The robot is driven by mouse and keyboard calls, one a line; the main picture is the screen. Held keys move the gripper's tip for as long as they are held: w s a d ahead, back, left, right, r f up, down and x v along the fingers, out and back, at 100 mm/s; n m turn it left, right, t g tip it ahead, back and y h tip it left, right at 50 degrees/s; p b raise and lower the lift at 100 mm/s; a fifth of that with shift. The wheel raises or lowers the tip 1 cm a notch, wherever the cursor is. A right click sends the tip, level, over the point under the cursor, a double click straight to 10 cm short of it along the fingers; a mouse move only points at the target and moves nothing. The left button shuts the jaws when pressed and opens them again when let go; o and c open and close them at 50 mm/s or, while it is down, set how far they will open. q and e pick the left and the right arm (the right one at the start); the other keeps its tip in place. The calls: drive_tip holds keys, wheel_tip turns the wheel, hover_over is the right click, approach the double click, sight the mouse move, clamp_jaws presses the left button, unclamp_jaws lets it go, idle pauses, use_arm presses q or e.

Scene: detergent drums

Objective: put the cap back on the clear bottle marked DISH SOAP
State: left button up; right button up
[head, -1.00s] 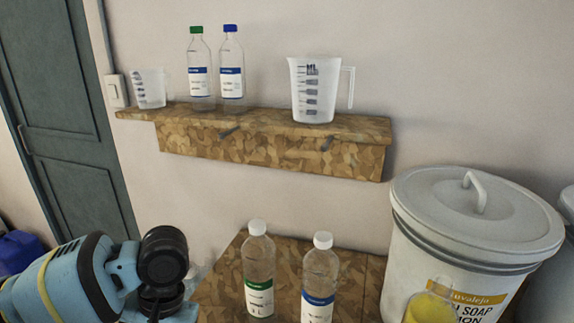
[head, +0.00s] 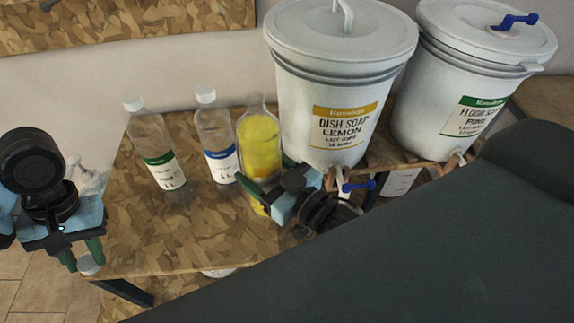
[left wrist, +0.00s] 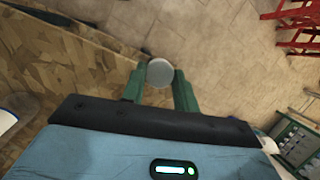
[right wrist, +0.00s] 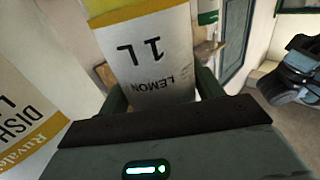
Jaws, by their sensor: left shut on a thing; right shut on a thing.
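A clear bottle of yellow liquid (head: 259,145) stands at the table's right side, its neck without a cap. In the right wrist view its label (right wrist: 150,50) has a yellow band and reads 1 L and LEMON; no DISH SOAP wording is readable on it. My right gripper (head: 254,194) is shut around the lower part of this bottle. My left gripper (head: 82,262) is shut on a small white round cap (left wrist: 160,72), off the table's left front corner, well left of the bottle. The cap also shows in the head view (head: 88,265).
Two capped clear bottles, green-banded (head: 152,145) and blue-banded (head: 215,138), stand left of the yellow one. A DISH SOAP LEMON drum (head: 340,80) and a second drum (head: 470,80) stand behind right. The table's left front (head: 160,235) is clear.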

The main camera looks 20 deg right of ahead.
drive_tip(key=w+a+r+n+g+y, duration=0.1)
drive_tip(key=w+a+n+g+y, duration=0.1)
drive_tip(key=a, duration=0.5)
drive_tip(key=shift+w+n+g+y, duration=0.35)
drive_tip(key=shift+n+y, duration=0.45)
drive_tip(key=shift+y, duration=0.6)
use_arm(q)
drive_tip(key=w+d+r+n+h, duration=0.3)
drive_tip(key=w+d+r+n, duration=0.35)
drive_tip(key=d+r, duration=0.55)
drive_tip(key=d+r+n+t+h, duration=0.1)
drive_tip(key=d+r+n, duration=0.5)
drive_tip(key=d+r, duration=0.8)
drive_tip(key=shift+d+r+h, duration=0.3)
drive_tip(key=shift+r+h, duration=0.1)
drive_tip(key=shift+r, duration=0.45)
drive_tip(key=shift+f, duration=0.1)
drive_tip(key=shift+f, duration=1.9)
